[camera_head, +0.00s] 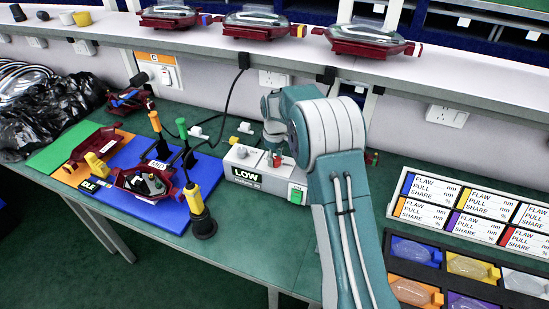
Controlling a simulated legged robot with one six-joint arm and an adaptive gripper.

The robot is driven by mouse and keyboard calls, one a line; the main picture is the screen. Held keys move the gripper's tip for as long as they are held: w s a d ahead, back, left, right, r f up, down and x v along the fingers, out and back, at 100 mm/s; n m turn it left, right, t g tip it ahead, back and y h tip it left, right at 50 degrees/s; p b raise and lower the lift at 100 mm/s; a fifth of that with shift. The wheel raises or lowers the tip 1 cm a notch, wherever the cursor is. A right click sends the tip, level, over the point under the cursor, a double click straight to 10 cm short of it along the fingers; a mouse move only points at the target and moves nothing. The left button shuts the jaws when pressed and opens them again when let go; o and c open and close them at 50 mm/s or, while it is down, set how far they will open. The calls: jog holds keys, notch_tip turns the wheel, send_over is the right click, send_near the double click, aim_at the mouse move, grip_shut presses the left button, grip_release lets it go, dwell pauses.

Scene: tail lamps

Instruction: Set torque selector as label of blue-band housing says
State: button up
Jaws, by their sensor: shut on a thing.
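The torque controller box (255,172) stands on the bench in the middle. Its front display reads "LOW", and a green switch is at its right end. A grey knob (241,152) is on its top left. My gripper (274,159) is at the box's top right, small and partly hidden by my arm. It is shut on what looks like the selector knob, whose setting I cannot read. A dark red housing with a blue part (127,100) lies at the bench's back left. Cards (425,192) reading "FLAW PULL SHARE" are at right; their values are too small to read.
A dark red housing (145,183) sits on the blue mat, beside upright drivers with orange, green and yellow handles (197,200). A lens tray (450,262) is at the lower right. Several lamp housings (262,22) stand on the shelf above. A black bag (50,115) fills the left.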

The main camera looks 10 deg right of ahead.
jog(key=m, duration=0.5)
jog(key=shift+s+d+f, duration=0.1)
jog(key=shift+s+f, duration=0.05)
jog(key=shift+f, duration=0.1)
jog(key=m, duration=0.6)
jog(key=shift+m, duration=0.3)
jog(key=o, duration=1.2)
jog(key=shift+c, duration=0.2)
jog(key=shift+r, duration=0.15)
